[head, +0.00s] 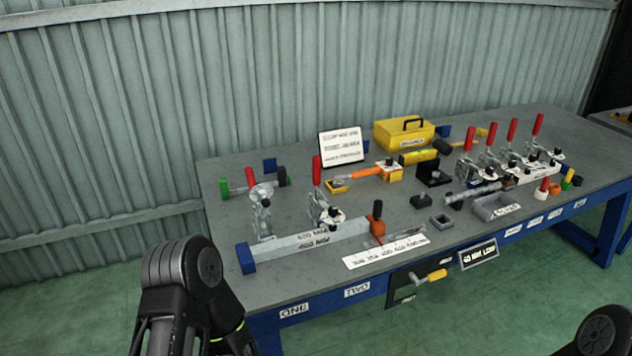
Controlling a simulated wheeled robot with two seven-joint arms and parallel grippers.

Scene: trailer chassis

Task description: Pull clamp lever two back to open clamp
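Clamp two (324,210) stands behind the table-edge label TWO (357,290). It is a metal toggle clamp, and its red lever (317,169) points almost straight up. A black-tipped part of it sits low at its right, near a pale beam. Clamp one (262,216), with a red lever (251,181) leaning slightly left, stands to its left behind the label ONE (293,311). Part of my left arm shows at the lower left, in front of the table. Neither gripper is in view.
A long pale beam (290,247) with a blue end block lies in front of the clamps. A sign (342,147), a yellow toolbox (404,134) and an orange-handled tool (358,173) stand behind. More red-levered clamps (490,158) are at the right. Open tabletop lies left of clamp one.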

